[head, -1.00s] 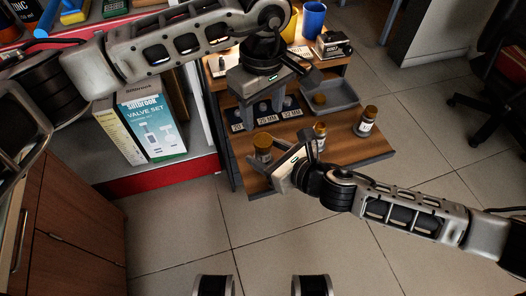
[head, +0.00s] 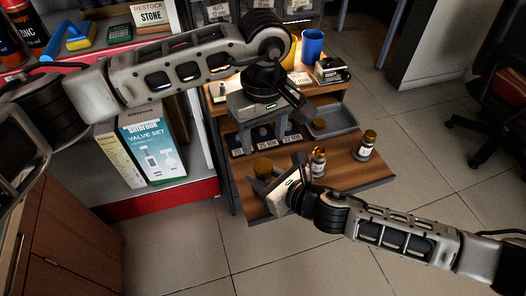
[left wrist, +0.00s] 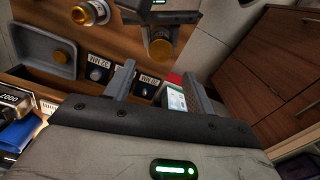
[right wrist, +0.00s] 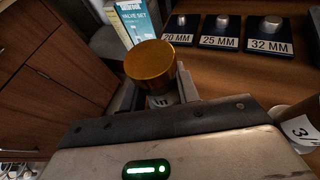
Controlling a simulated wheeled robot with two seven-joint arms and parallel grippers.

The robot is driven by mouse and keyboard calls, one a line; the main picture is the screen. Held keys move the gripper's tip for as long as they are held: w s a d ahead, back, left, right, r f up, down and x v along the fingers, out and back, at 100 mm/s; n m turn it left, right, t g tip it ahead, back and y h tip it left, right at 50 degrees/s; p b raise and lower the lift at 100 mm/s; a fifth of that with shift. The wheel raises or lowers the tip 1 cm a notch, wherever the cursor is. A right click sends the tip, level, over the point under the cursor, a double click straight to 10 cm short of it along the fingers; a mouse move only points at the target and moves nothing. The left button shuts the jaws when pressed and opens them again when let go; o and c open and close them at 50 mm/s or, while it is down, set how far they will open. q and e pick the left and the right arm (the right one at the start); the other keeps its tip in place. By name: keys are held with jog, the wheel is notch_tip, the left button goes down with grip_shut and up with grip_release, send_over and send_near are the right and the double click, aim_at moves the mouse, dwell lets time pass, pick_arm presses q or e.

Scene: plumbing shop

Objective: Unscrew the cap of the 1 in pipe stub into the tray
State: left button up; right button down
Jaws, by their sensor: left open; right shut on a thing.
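A pipe stub with a brass cap (head: 263,166) stands at the near left corner of the wooden board. My right gripper (head: 266,184) is shut on this stub below its cap; the cap (right wrist: 150,64) is on it in the right wrist view. Its label is mostly hidden, so I cannot read its size. My left gripper (head: 264,138) is open and empty above the board, behind the held stub; its spread fingers (left wrist: 160,85) show in the left wrist view. The grey tray (head: 345,118) lies at the back right of the board, with a loose brass cap (left wrist: 62,52) in it.
A stub marked 3/4 (right wrist: 302,130) is at the right wrist view's edge. Size plates (right wrist: 220,42) with metal posts line the board. A valve set box (head: 150,145) stands left.

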aim_at(263, 165)
pick_arm(q)
jog(key=m, duration=0.6)
jog(key=shift+m, duration=0.3)
jog(key=m, duration=0.4)
jog(key=shift+f+m, duration=0.15)
jog(key=shift+m, duration=0.15)
jog(key=shift+f, duration=3.9)
jog(key=c, duration=1)
jog(key=o, duration=1.1)
jog(key=shift+r, duration=0.1)
